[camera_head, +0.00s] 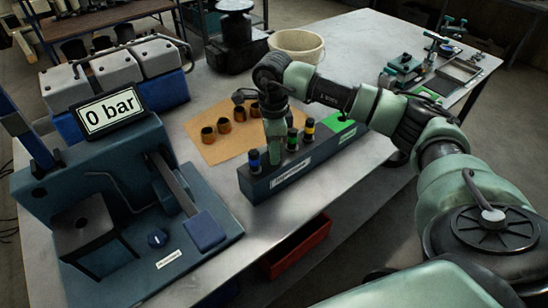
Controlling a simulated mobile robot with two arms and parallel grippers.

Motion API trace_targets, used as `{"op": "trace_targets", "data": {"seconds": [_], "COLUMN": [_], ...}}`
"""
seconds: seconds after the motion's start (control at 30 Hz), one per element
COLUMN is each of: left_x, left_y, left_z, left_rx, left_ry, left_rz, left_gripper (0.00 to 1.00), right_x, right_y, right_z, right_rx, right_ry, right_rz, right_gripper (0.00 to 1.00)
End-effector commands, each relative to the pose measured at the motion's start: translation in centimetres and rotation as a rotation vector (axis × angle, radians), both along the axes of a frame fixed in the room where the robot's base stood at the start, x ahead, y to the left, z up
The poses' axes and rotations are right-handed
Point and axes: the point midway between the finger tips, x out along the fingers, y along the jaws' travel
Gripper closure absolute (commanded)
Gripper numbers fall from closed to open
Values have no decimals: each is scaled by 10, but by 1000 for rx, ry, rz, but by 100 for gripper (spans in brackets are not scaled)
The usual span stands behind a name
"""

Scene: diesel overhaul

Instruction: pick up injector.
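The injectors stand upright in a dark blue rack (295,170) on the metal bench. One has a blue band (254,158), one a green band (292,140) and one a yellow band (309,129). My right gripper (274,138) points down over the rack, between the blue-banded and green-banded injectors. Its fingers are small and merge with the rack behind, so I cannot tell whether they are open or hold an injector. My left gripper is not in view.
A test stand with a "0 bar" display (110,110) fills the left of the bench. Brown cups (223,126) sit on a tan mat (205,150) behind the rack. A beige bucket (297,45) stands farther back. A red drawer (298,246) is below the bench.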

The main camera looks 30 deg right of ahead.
Motion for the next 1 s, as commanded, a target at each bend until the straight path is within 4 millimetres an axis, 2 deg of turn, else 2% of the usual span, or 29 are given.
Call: {"op": "trace_targets", "data": {"seconds": [0.37, 0.57, 0.77, 1.0], "left_x": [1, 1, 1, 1], "left_y": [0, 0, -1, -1], "left_z": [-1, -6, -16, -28], "left_rx": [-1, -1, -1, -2], "left_ry": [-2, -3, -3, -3], "left_rz": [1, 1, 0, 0], "left_gripper": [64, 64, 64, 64], "right_x": [1, 2, 2, 2], "right_y": [0, 0, 0, 1], "right_z": [3, 19, 53, 106], "right_rx": [1, 1, 1, 1], "right_ry": [-4, -6, -8, -8], "right_rz": [0, 0, 0, 1], "right_gripper": [100, 100, 100, 100]}}
